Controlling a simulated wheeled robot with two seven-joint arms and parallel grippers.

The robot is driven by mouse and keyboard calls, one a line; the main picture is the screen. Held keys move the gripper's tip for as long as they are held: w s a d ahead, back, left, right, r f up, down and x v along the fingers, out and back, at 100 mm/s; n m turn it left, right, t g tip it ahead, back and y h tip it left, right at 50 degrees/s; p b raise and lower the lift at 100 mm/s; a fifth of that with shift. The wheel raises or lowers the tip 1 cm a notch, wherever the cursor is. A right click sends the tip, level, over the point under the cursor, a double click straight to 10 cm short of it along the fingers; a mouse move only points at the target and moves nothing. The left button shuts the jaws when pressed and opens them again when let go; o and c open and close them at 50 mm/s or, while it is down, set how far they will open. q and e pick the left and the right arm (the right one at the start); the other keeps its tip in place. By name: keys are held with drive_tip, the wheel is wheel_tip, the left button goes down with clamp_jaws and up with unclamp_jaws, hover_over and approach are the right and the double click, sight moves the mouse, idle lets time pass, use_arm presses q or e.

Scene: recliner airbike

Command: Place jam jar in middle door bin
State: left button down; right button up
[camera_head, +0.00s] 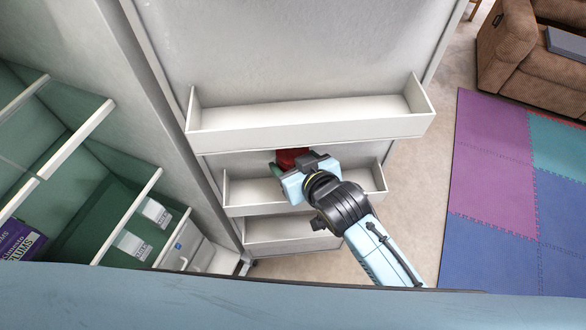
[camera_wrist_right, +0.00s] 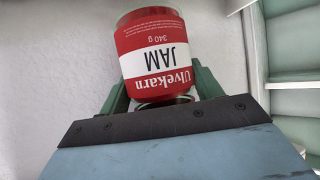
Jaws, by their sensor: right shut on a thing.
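The jam jar is red with a white and red label reading "Ulvekarn JAM". It shows upside down in the right wrist view (camera_wrist_right: 155,55) and as a red patch in the head view (camera_head: 290,158). My right gripper (camera_head: 288,178) is shut on the jar, near its lid end; its green fingers (camera_wrist_right: 160,95) sit on both sides. In the head view the gripper and jar are over the middle door bin (camera_head: 245,207), below the top bin in the picture. Whether the jar touches the bin floor cannot be told. My left gripper is out of view.
The top door bin (camera_head: 310,133) is empty and its front wall lies close to the jar. The lower bin (camera_head: 290,232) sits beneath. Fridge shelves (camera_head: 75,140) are at left, with a purple box (camera_head: 18,240). Bare floor (camera_head: 425,190) lies to the right.

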wheel_tip(320, 180, down, 4)
drive_tip(key=shift+w+r+b, duration=0.1)
drive_tip(key=shift+b, duration=0.45)
drive_tip(key=shift+w+b, duration=0.1)
drive_tip(key=shift+b, duration=0.3)
drive_tip(key=shift+f, duration=0.65)
drive_tip(key=o, duration=1.3)
drive_tip(key=shift+o, duration=0.2)
